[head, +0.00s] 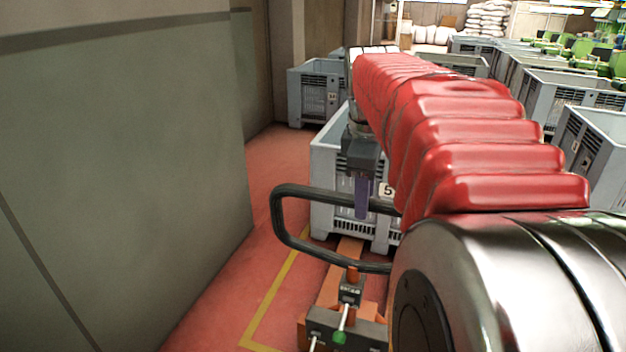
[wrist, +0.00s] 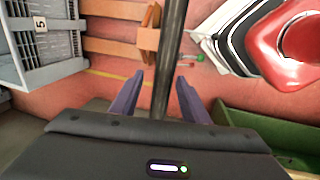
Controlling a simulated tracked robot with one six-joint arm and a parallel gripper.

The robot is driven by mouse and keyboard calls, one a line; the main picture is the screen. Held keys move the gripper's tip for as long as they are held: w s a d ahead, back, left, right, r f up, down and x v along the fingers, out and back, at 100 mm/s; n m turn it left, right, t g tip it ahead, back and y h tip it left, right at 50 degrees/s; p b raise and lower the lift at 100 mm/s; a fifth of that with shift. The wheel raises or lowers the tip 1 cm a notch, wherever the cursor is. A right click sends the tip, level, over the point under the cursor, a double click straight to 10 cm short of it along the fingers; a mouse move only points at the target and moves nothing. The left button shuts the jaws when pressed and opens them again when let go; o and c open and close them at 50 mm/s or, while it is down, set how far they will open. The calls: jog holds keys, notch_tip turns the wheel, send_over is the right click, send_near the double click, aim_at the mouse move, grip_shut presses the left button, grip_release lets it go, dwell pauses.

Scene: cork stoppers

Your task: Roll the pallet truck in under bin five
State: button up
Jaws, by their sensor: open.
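Bin five (head: 325,190), a grey slatted crate with a white "5" label, stands ahead on the red floor, partly hidden by my arm. It also shows at left in the wrist view (wrist: 25,75). The pallet truck has orange forks (head: 330,288) and a black loop handle (head: 281,215). Its forks (wrist: 112,47) point at the bin's base and their far ends meet its near edge; I cannot tell how far under they reach. My gripper (head: 362,213) has purple fingers, open. In the wrist view, the black handle bar (wrist: 170,45) runs between the parted fingers (wrist: 160,78).
A grey-green wall (head: 120,180) stands close on the left. A yellow floor line (head: 270,295) runs beside the truck. Another grey bin (head: 310,95) stands behind bin five, and rows of bins (head: 560,95) fill the right. Clear red floor lies between wall and truck.

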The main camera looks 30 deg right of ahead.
jog(key=shift+c, duration=0.3)
grip_shut()
